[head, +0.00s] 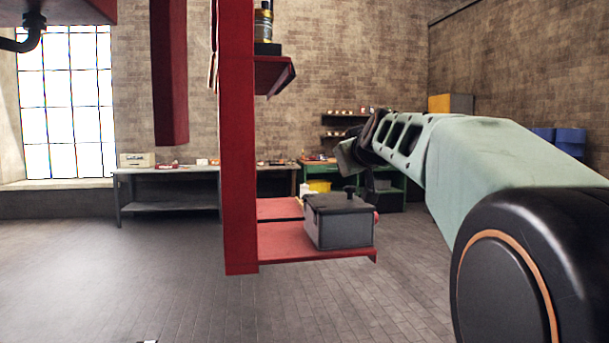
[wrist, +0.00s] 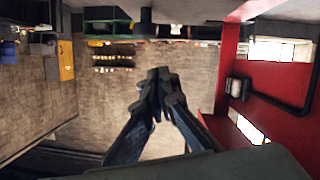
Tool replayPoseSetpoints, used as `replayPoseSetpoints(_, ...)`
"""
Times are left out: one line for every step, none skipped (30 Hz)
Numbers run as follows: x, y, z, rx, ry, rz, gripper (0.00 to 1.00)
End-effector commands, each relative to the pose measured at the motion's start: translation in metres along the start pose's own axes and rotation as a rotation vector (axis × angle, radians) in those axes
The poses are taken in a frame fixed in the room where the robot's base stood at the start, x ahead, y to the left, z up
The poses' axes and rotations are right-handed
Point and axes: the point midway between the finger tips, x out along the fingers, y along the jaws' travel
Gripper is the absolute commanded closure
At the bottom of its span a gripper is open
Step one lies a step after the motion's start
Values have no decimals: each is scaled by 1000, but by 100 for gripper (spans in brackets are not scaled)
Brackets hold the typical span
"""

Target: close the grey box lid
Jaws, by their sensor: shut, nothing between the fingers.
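The grey box (head: 338,228) stands on the lower red shelf in the head view. Its dark grey lid (head: 330,203) appears to lie across the top, with a small dark knob (head: 350,191) on it. I cannot tell whether the lid is fully seated. My gripper (head: 347,158) is in the air above and behind the box, partly hidden by my arm, and looks clear of the lid. In the wrist view my gripper (wrist: 162,78) has its fingers together with nothing between them. I cannot make out the box in the wrist view.
A red upright post (head: 238,150) stands left of the box and carries the red shelf (head: 290,240). A small upper red shelf (head: 272,72) holds a brass fitting. Workbenches (head: 170,172) line the back wall. Open floor lies in front and to the left.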

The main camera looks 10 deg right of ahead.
Motion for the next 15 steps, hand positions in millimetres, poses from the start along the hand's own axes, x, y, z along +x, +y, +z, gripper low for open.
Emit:
replayPoseSetpoints(2,1,6,15,0,-3,100)
replayPoseSetpoints(2,2,6,24,0,-6,100)
replayPoseSetpoints(2,2,8,37,1,-10,100)
replayPoseSetpoints(3,3,9,48,1,-13,100)
replayPoseSetpoints(3,3,10,58,0,-17,100)
replayPoseSetpoints(4,4,12,74,1,-21,100)
replayPoseSetpoints(4,5,13,85,2,-24,100)
replayPoseSetpoints(5,6,15,98,1,-28,100)
replayPoseSetpoints(5,7,17,115,0,-34,100)
replayPoseSetpoints(6,7,19,129,1,-38,100)
replayPoseSetpoints(6,8,20,144,1,-42,100)
replayPoseSetpoints(7,9,23,162,1,-48,100)
replayPoseSetpoints(7,9,24,177,1,-52,100)
replayPoseSetpoints(8,10,26,189,2,-56,100)
replayPoseSetpoints(8,11,28,204,2,-61,100)
